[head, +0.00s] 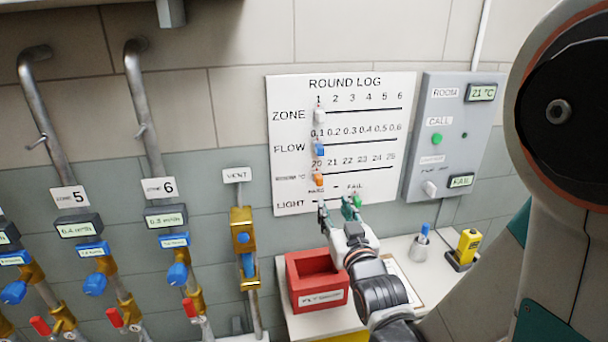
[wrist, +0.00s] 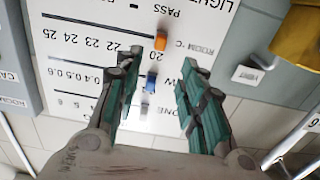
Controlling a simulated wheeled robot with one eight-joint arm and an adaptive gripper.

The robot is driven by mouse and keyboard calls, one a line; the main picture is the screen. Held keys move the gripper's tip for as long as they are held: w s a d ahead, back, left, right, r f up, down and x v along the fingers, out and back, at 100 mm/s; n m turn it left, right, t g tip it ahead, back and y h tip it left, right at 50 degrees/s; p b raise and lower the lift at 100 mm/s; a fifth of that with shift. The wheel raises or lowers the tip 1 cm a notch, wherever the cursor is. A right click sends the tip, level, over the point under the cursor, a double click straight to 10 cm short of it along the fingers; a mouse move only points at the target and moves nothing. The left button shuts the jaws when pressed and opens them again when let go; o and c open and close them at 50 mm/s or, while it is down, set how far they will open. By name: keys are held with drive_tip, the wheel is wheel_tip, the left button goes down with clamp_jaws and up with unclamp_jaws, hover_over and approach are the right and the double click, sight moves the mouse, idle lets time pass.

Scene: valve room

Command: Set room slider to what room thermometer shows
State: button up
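The ROUND LOG board (head: 290,185) hangs on the wall with slider rows. Its orange room slider knob (head: 318,179) stands at the left end of its scale, by 20. The wrist view shows this orange knob (wrist: 161,40) upside down, just beyond the fingertips. The room thermometer display (head: 482,92) on the grey panel reads 21 °C. My gripper (head: 337,210) is in front of the board's lower edge, below the orange knob in the head view. In the wrist view my gripper (wrist: 160,68) is open, with nothing seen held between its fingers.
The blue flow knob (head: 319,149) and pale zone knob (head: 319,116) stand above the orange one.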

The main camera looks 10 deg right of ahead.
sight(320, 182)
drive_tip(key=w, duration=1.3)
drive_tip(key=shift+w+p, duration=0.3)
drive_tip(key=shift+w, duration=0.1)
drive_tip(key=shift+c, duration=0.6)
clamp_jaws()
